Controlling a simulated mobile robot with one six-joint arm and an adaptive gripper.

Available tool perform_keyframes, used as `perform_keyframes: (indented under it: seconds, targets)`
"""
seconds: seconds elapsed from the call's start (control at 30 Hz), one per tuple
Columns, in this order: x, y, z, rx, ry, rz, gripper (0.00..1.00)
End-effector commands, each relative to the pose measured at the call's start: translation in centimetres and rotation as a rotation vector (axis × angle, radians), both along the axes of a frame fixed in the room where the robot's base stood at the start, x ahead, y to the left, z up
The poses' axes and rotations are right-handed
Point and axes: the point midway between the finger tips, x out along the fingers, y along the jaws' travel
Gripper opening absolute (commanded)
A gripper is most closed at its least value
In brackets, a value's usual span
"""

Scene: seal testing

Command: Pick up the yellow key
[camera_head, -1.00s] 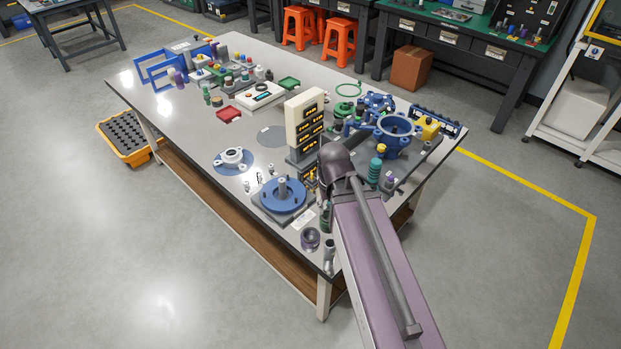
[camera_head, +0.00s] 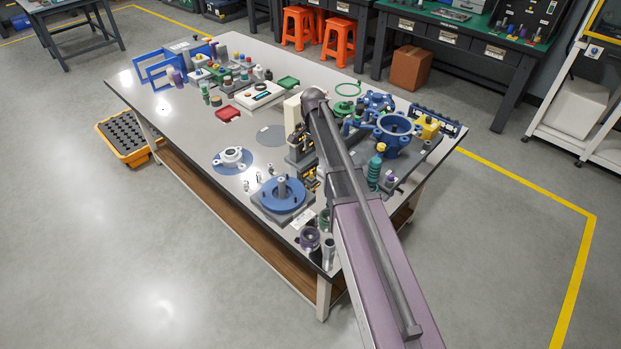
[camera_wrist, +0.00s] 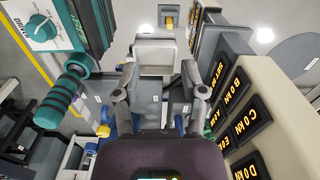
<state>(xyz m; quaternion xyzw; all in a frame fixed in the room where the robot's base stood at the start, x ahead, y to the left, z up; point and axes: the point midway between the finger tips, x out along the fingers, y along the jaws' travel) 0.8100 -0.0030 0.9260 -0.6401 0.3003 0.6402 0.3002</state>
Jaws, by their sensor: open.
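A small yellow piece (camera_wrist: 169,21) sits in a grey block at the top of the wrist view. It may be the yellow key, but its shape is too small to tell. My gripper (camera_wrist: 158,70) is open, with its two fingers apart and nothing held between them. A pale grey box-like part (camera_wrist: 155,58) shows between and beyond the fingertips, and the yellow piece lies farther up the picture. In the head view my arm partly hides the gripper beside the display tower (camera_head: 292,110), and I cannot make out a key there.
The tower's panel with lit orange labels (camera_wrist: 246,125) stands close on the right of my gripper. A teal ribbed cylinder (camera_wrist: 62,98) is close on the left. A blue disc fixture (camera_head: 279,195) and a blue flanged housing (camera_head: 397,130) stand on the crowded table.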

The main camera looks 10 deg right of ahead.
Motion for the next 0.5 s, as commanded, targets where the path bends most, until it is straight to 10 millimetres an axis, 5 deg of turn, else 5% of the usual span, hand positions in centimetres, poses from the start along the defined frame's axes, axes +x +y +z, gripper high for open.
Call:
perform_keyframes:
  seconds: [0.13,0.5]
  targets:
    - [1.85,0.04,-0.06,0.000,0.000,-0.054,0.54]
    - [2.03,0.10,-0.06,0.000,0.000,-0.068,0.54]
